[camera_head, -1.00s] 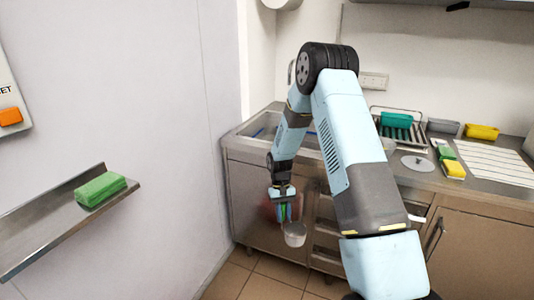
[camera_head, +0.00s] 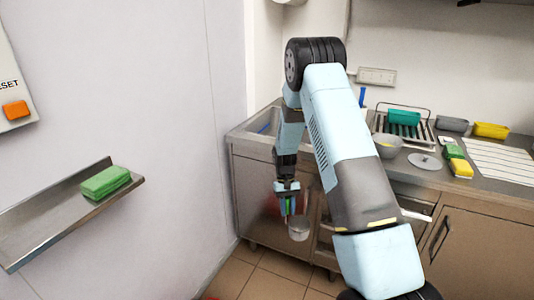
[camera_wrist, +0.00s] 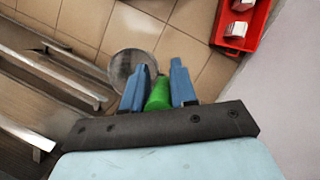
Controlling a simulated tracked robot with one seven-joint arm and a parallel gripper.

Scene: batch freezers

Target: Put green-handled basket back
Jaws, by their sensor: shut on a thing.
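My gripper (camera_head: 287,207) hangs low in front of the steel counter cabinet, below the counter top. It is shut on the green handle of a small round basket (camera_head: 299,229). In the wrist view, the green handle (camera_wrist: 159,94) lies between the two blue fingers of my gripper (camera_wrist: 162,85). The grey mesh basket (camera_wrist: 126,64) shows beyond the fingertips, over the tiled floor and apart from the cabinet fronts. The handle's far end is hidden by the fingers and the mount.
A red crate (camera_wrist: 219,36) with white items stands on the floor. A wall shelf (camera_head: 50,222) juts out at left.

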